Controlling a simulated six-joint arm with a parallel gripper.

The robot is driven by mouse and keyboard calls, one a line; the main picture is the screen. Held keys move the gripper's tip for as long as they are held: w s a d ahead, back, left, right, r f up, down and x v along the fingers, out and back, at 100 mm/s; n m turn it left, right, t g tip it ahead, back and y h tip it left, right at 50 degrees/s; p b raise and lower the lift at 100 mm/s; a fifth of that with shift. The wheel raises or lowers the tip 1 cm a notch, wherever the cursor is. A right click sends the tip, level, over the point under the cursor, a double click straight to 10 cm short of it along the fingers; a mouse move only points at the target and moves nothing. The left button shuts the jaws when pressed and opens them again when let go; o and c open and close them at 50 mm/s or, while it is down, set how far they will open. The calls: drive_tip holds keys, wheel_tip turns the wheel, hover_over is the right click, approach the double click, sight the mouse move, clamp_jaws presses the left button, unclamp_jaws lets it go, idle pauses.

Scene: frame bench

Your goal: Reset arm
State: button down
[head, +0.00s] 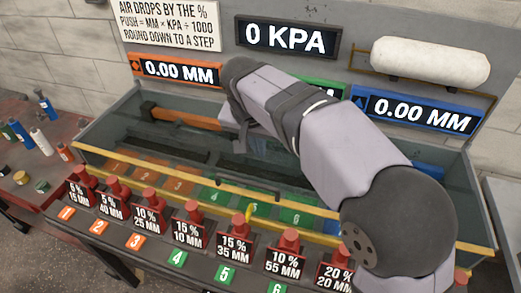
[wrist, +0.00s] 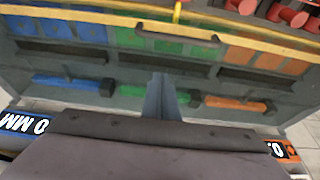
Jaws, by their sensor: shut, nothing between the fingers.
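My arm reaches from the lower right over the bench in the head view. My gripper (wrist: 160,82) shows in the wrist view as narrow grey fingers pressed together, with nothing between them. It points towards the glass-fronted tank (head: 110,135), above or near the row of coloured bars. In the head view the fingers are mostly hidden behind my arm. In the wrist view a blue bar (wrist: 65,83), a green bar (wrist: 140,92) and an orange bar (wrist: 235,103) lie in the tank, apart from each other.
A yellow rail (head: 180,172) crosses the tank front. Displays read 0 KPA (head: 287,37), 0.00 MM orange (head: 175,70) and 0.00 MM blue (head: 417,111). A white cylinder (head: 430,60) hangs behind. Bottles stand on the left table.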

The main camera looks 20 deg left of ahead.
drive_tip(key=s+d+f+g, duration=0.1)
drive_tip(key=s+d+f, duration=0.2)
drive_tip(key=d, duration=0.6)
drive_tip(key=s+d+f+g, duration=0.1)
drive_tip(key=s+d+f, duration=0.2)
drive_tip(key=d, duration=0.6)
drive_tip(key=s+d+f+g, duration=0.1)
drive_tip(key=s+d+f, duration=0.2)
drive_tip(key=d+f, duration=0.3)
drive_tip(key=shift+s+d, duration=0.15)
drive_tip(key=shift+d, duration=1.25)
drive_tip(key=s+d+f+g, duration=0.1)
drive_tip(key=s+d+f, duration=0.3)
drive_tip(key=s, duration=0.4)
drive_tip(key=shift+s+d+f, duration=0.2)
drive_tip(key=shift+s+d, duration=0.05)
drive_tip(key=shift+d, duration=0.25)
